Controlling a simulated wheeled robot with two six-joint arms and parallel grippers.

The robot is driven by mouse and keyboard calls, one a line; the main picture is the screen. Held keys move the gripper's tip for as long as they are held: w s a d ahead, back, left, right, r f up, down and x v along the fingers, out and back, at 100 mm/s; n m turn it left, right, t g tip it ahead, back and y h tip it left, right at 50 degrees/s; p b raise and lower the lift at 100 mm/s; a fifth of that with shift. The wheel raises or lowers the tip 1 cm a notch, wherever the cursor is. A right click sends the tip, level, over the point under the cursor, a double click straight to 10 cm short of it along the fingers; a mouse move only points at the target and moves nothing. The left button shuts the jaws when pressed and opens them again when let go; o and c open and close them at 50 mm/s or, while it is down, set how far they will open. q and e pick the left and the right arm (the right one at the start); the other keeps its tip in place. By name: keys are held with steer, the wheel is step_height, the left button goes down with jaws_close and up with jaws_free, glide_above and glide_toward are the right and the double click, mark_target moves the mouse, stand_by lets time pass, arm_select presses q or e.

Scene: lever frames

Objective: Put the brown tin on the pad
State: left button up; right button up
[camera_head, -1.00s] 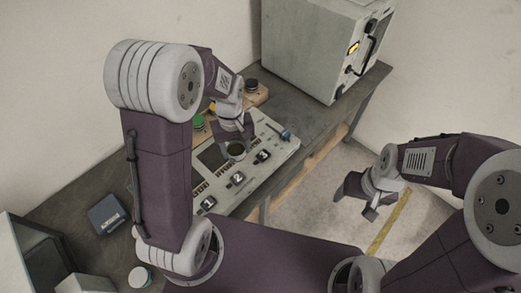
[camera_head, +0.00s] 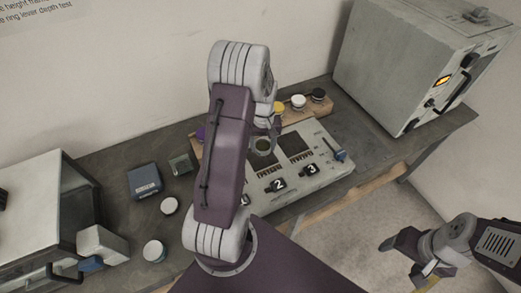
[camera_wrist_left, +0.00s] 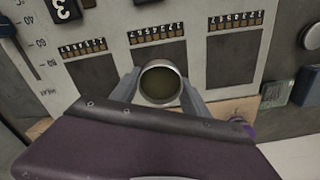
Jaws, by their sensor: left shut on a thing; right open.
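The tin also shows between the two fingers in the left wrist view (camera_wrist_left: 160,83). It is above the light panel (camera_head: 318,175), over its row of dark square pads; its height above them is hard to tell. One dark pad (camera_head: 293,146) shows right of the tin; the wrist view shows a pad at each side (camera_wrist_left: 92,77) and one partly behind the tin (camera_wrist_left: 158,52). My right gripper (camera_head: 400,262) is open and empty, right of the bench.
A large grey cabinet (camera_head: 405,65) is at the back right. A blue box (camera_head: 145,180) and small round lids (camera_head: 154,251) lie left on the bench.

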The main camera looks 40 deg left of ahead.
mark_target(261, 151)
arm_select(q)
steer(key=shift+w+a+f, duration=0.25)
steer(key=shift+a+f, duration=0.2)
steer(key=shift+a, duration=0.3)
step_height(261, 151, down, 4)
steer(key=shift+d+r+p, duration=0.1)
steer(key=shift+d+p, duration=0.05)
steer(key=shift+p, duration=0.15)
steer(key=shift+f, duration=0.25)
steer(key=o, duration=1.4)
